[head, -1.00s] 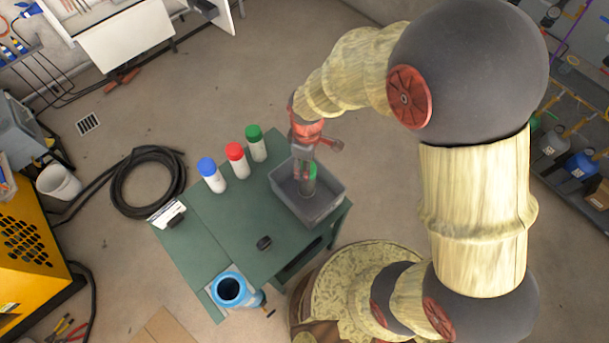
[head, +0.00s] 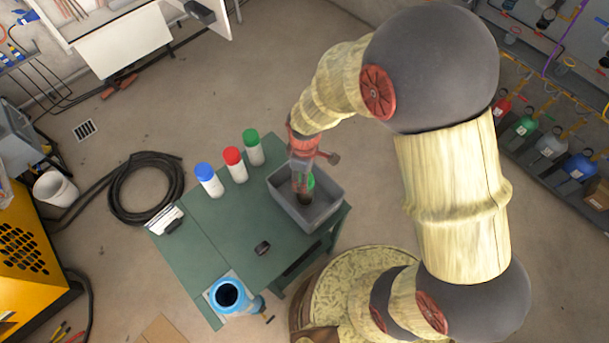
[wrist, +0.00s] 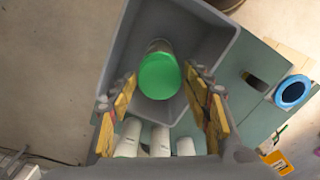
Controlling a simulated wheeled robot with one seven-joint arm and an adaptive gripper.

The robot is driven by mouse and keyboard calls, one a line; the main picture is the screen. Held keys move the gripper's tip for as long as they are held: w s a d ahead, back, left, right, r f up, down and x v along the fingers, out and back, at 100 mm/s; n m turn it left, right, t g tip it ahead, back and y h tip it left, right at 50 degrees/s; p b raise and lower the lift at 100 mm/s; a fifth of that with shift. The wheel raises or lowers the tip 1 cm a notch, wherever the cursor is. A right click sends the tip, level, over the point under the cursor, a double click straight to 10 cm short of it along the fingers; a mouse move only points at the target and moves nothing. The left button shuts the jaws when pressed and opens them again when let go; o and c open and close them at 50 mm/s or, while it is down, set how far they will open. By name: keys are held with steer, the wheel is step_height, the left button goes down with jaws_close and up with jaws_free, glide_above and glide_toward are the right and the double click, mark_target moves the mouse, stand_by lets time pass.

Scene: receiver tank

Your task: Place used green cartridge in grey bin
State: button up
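The used green cartridge (head: 306,190), with a green cap and darker grey body, is inside the grey bin (head: 328,215) on the green table. In the wrist view its cap (wrist: 158,75) faces me and its body points toward the bin's floor; I cannot tell if it rests there. My gripper (head: 302,178) is over the bin, just above the cartridge. In the wrist view my gripper's fingers (wrist: 160,82) are spread either side of the cap, with a visible gap on both sides.
White cartridges with blue (head: 209,178), red (head: 235,164) and green (head: 253,147) caps stand on the table left of the bin. A blue open-topped vessel (head: 230,294) is at the near table edge. A small dark object (head: 262,248) lies on clear tabletop.

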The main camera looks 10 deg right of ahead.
steer(key=shift+o, duration=0.9)
step_height(320, 180, up, 12)
steer(key=p, duration=0.2)
steer(key=shift+r, duration=0.2)
steer(key=s+d+r+m+t, duration=0.2)
steer(key=s+d+r+m, duration=0.2)
steer(key=r, duration=0.3)
steer(key=s+d+r+m+t, duration=0.1)
steer(key=s+d+r+m, duration=0.3)
steer(key=r, duration=0.4)
steer(key=s+d+r+m+t, duration=0.2)
steer(key=s+d+r+m, duration=0.2)
steer(key=r, duration=0.3)
steer(key=shift+s+d+r+m+t, duration=0.15)
steer(key=shift+s+m+t, duration=0.05)
steer(key=shift+m+t, duration=0.1)
